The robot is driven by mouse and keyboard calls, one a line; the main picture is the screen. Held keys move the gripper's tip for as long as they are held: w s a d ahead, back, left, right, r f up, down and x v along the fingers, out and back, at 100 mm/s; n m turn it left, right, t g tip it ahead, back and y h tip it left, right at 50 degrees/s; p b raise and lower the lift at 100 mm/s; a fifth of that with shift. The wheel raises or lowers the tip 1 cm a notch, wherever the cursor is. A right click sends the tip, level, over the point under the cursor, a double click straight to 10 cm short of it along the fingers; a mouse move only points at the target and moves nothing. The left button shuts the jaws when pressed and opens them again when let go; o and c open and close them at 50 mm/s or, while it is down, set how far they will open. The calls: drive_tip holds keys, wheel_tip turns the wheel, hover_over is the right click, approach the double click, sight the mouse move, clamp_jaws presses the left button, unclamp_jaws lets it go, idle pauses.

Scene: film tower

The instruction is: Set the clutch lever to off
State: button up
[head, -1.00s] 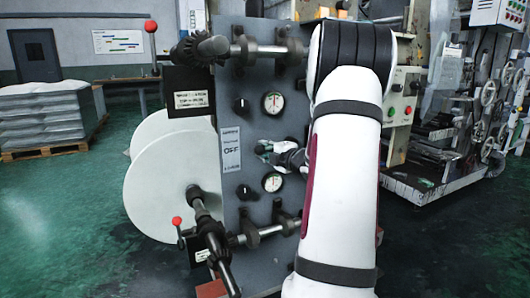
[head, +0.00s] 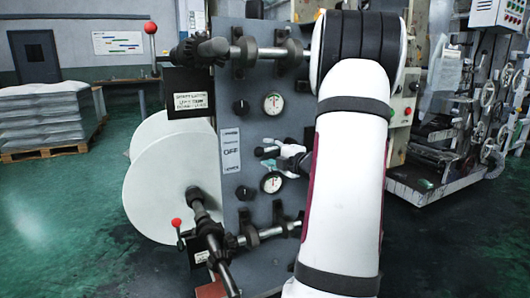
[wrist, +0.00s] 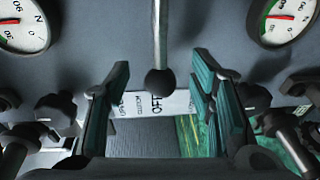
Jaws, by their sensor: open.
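The clutch lever (wrist: 160,45) is a metal rod with a black ball knob, hanging from the top of the wrist view. A pale label plate (wrist: 178,103) reading "OFF" and "CLUTCH" lies behind the knob. In the head view a plate reading "OFF" (head: 231,152) is on the grey panel (head: 260,130). My gripper (wrist: 160,78) is open, with a teal-padded finger on either side of the knob. It does not grip the knob. My gripper (head: 264,152) also shows in the head view, close to the panel. The lever cannot be made out there.
Two gauges (head: 273,104) (head: 271,183) and black dials (head: 240,106) (head: 245,193) are on the panel. Rollers (head: 255,50) stick out above and a roller bracket (head: 262,233) below. Red-knobbed levers (head: 151,27) (head: 177,222) stand at the left, near a white reel (head: 165,190).

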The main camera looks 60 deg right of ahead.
drive_tip(key=v, duration=0.8)
drive_tip(key=shift+s, duration=0.2)
